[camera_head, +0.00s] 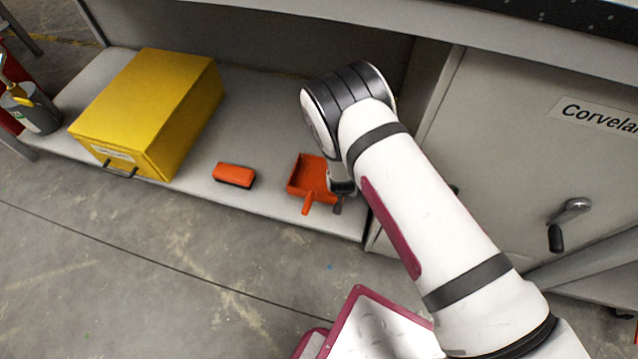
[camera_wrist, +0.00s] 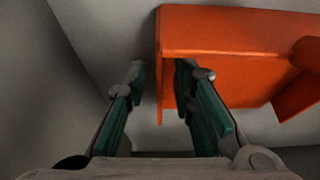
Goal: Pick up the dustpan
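The orange dustpan (camera_head: 304,176) lies on the grey shelf near its front edge, with its short handle pointing toward the front. In the wrist view the dustpan (camera_wrist: 235,75) fills the upper right. My gripper (camera_wrist: 160,70) is open, with its fingers on either side of one dustpan side wall. The left finger is outside the wall and the right finger is on the inner side. Whether either finger touches it I cannot tell. In the head view my gripper (camera_head: 340,196) is at the dustpan's right side, partly hidden by my arm.
An orange brush (camera_head: 234,175) lies left of the dustpan on the shelf (camera_head: 270,204). A yellow box (camera_head: 150,105) stands further left. A grey cabinet (camera_head: 500,130) with a crank handle (camera_head: 562,225) is on the right. The shelf between brush and dustpan is clear.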

